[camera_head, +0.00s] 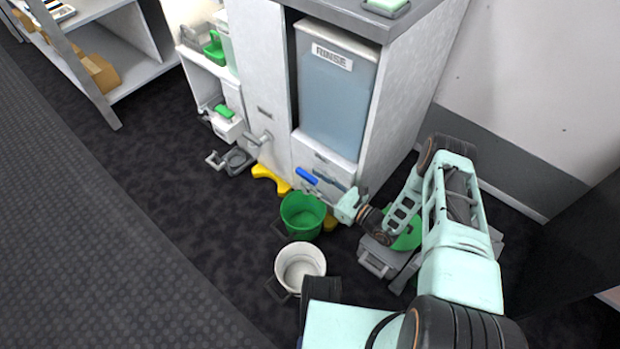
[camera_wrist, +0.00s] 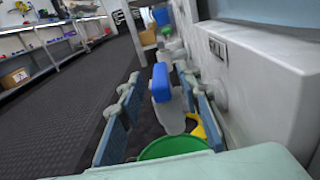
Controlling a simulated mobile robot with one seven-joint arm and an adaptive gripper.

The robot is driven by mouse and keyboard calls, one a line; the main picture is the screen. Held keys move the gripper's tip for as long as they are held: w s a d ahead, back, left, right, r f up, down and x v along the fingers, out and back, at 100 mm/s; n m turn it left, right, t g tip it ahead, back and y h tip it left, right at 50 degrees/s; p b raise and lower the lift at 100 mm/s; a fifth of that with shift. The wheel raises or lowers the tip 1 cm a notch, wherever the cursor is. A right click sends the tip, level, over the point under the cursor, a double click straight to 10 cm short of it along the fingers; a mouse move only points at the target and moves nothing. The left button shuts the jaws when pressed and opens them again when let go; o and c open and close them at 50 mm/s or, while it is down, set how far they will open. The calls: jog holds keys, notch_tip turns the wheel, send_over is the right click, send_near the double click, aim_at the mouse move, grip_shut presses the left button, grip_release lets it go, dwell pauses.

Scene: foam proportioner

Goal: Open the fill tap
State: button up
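A tap with a blue lever (camera_head: 306,176) is on the front of the cabinet, below the clear tank (camera_head: 335,95) labelled RINSE. Its label is too small to read. In the wrist view the blue lever (camera_wrist: 161,83) stands upright in the picture, with a pale tap body under it. My gripper (camera_head: 337,203) is just right of the tap in the head view. In the wrist view my gripper (camera_wrist: 157,95) is open, one finger on each side of the blue lever. I cannot tell whether either finger touches it.
A green bucket (camera_head: 302,215) is on the floor below the tap, with a white bucket (camera_head: 300,266) nearer me. A grey lever (camera_head: 260,138) sticks out of the cabinet to the left. A yellow piece (camera_head: 270,179) is at the cabinet's foot. Open dark floor is at left.

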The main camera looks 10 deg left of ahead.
jog(key=shift+x, duration=0.95)
jog(key=shift+c, duration=0.4)
grip_shut()
jog(key=shift+n+g+y, duration=0.6)
jog(key=shift+n+g, duration=0.2)
jog(key=shift+g, duration=0.3)
jog(key=shift+o, duration=0.4)
grip_release()
